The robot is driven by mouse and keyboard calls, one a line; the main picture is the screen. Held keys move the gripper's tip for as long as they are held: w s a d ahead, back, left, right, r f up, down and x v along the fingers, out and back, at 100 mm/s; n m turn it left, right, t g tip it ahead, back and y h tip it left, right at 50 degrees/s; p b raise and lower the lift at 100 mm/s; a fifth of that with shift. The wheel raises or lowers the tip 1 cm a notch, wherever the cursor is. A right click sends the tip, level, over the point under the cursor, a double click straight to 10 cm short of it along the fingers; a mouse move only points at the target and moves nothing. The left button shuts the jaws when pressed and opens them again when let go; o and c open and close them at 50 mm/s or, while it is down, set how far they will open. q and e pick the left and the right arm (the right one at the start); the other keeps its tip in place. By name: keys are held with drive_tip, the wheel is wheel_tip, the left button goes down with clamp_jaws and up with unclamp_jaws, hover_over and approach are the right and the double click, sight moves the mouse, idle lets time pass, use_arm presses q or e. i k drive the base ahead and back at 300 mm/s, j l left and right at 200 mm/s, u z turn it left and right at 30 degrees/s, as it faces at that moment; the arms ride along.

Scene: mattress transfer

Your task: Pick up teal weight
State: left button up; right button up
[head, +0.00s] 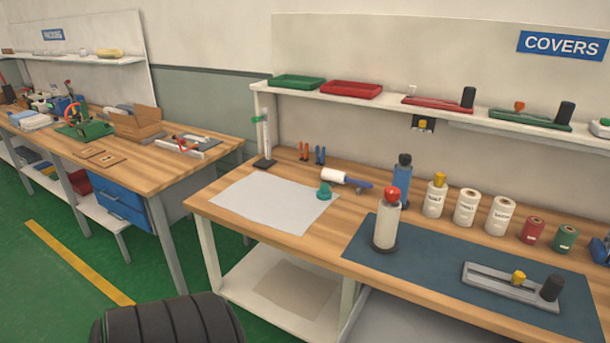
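The teal weight (324,191) is a small rounded piece. It sits at the right edge of a pale grey sheet (262,205) on the wooden bench (215,189), just left of a white roller with a blue handle (345,178). It is unobstructed from this side. Neither of my grippers is in view.
A red-topped cylinder (386,222) stands on a blue mat (430,260) to the right, with a slotted grey fixture (512,286). Behind are a blue bottle (402,185) and several rolls (466,208). A thin post (264,140) stands at the back left. The sheet is otherwise clear.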

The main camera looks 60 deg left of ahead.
sight(323, 193)
drive_tip(key=u, duration=1.7)
drive_tip(key=j+z, duration=0.2)
drive_tip(key=z, duration=0.2)
drive_tip(key=i+j+z, duration=0.1)
drive_tip(key=z, duration=0.35)
drive_tip(key=j+z, duration=0.25)
drive_tip(key=z, duration=0.15)
